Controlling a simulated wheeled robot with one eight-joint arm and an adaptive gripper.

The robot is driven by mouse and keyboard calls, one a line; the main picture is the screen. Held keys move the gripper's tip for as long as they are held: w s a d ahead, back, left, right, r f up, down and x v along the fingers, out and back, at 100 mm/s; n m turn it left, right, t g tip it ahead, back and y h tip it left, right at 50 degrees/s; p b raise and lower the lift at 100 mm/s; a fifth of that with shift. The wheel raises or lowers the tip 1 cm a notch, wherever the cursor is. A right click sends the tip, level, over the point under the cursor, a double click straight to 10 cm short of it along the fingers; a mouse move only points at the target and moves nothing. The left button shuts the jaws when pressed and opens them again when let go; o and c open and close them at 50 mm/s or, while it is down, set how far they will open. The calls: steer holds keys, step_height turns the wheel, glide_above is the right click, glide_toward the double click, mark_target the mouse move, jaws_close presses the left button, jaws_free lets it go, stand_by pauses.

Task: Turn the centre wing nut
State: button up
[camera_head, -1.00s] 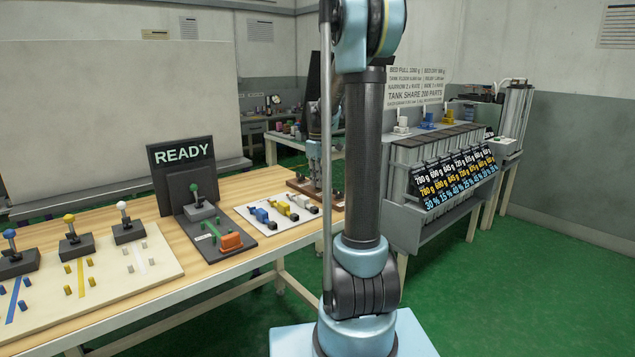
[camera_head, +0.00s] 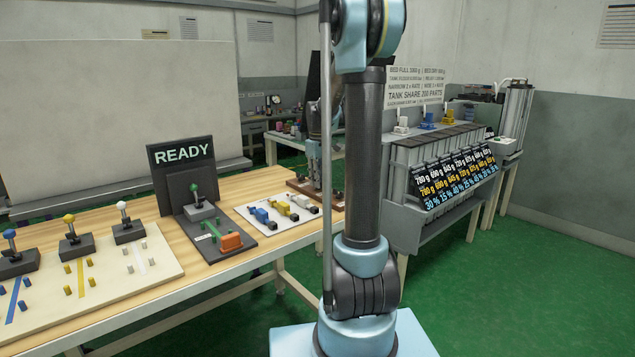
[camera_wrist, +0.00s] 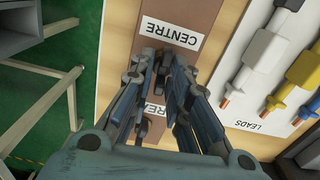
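My gripper (camera_wrist: 164,60) points down over a brown board (camera_wrist: 204,14) in the wrist view. Its two fingertips are close together just below the white CENTRE label (camera_wrist: 170,33). A second white label (camera_wrist: 152,108), partly hidden, shows between the fingers. In the head view the board (camera_head: 299,184) lies at the right end of the wooden bench, with my gripper (camera_head: 316,180) low over it, partly behind my arm.
A white LEADS panel (camera_wrist: 244,108) with white and yellow connectors lies right of the board. The bench (camera_head: 262,184) also carries a black READY sign (camera_head: 182,152) and several small levers. A grey rack (camera_head: 402,222) stands to the right; green floor lies between.

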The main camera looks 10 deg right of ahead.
stand_by(0.3)
step_height(320, 180, up, 12)
stand_by(0.6)
steer(key=s+f+m+t, duration=0.1)
steer(key=s+f+m, duration=0.15)
steer(key=s, duration=0.85)
steer(key=s+f+m, duration=0.1)
steer(key=s+f, duration=0.2)
steer(key=s, duration=0.7)
steer(key=s+a+f+m+t, duration=0.1)
steer(key=s+f+m, duration=0.2)
steer(key=s+f, duration=1.1)
steer(key=shift+s+f, duration=0.4)
steer(key=shift+s, duration=0.3)
steer(key=shift+a, duration=0.15)
